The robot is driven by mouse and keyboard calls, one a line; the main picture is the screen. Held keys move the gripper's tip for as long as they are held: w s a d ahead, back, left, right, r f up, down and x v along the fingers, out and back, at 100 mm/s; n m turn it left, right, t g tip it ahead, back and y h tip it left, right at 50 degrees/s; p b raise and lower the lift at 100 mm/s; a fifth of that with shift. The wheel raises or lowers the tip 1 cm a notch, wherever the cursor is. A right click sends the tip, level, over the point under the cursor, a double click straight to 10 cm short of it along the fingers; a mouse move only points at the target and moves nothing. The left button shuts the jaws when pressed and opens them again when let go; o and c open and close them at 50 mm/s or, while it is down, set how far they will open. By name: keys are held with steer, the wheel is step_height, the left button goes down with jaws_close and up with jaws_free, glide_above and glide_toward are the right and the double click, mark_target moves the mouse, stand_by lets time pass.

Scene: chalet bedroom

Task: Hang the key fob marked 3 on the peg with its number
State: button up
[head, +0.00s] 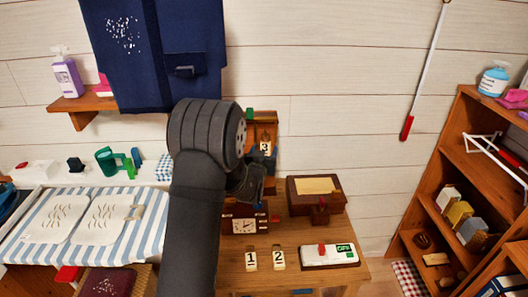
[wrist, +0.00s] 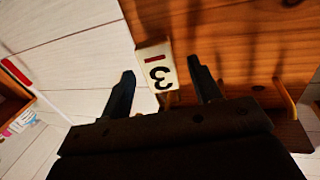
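The cream key fob marked 3 (head: 265,148) shows in front of the upright wooden board (head: 262,131), just above my gripper (head: 256,178). In the wrist view the fob (wrist: 157,72) has a black 3 and a red bar, and its lower part lies between the fingertips of my gripper (wrist: 162,82). The fingers are apart, with a gap on both sides of the fob. I cannot tell whether the fob is on a peg. A wooden peg (wrist: 285,97) sticks out at the right of the wrist view. Fobs marked 1 (head: 251,261) and 2 (head: 279,258) are on the table.
A clock (head: 244,224), a wooden box (head: 316,194) and a white device with a green display (head: 329,255) are on the wooden table (head: 295,233). My arm hides part of the left side. A shelf (head: 455,160) stands at the right.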

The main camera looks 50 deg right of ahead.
steer(key=shift+s+a, duration=0.1)
steer(key=v, duration=1.7)
steer(key=x, duration=1.7)
steer(key=shift+r, duration=0.15)
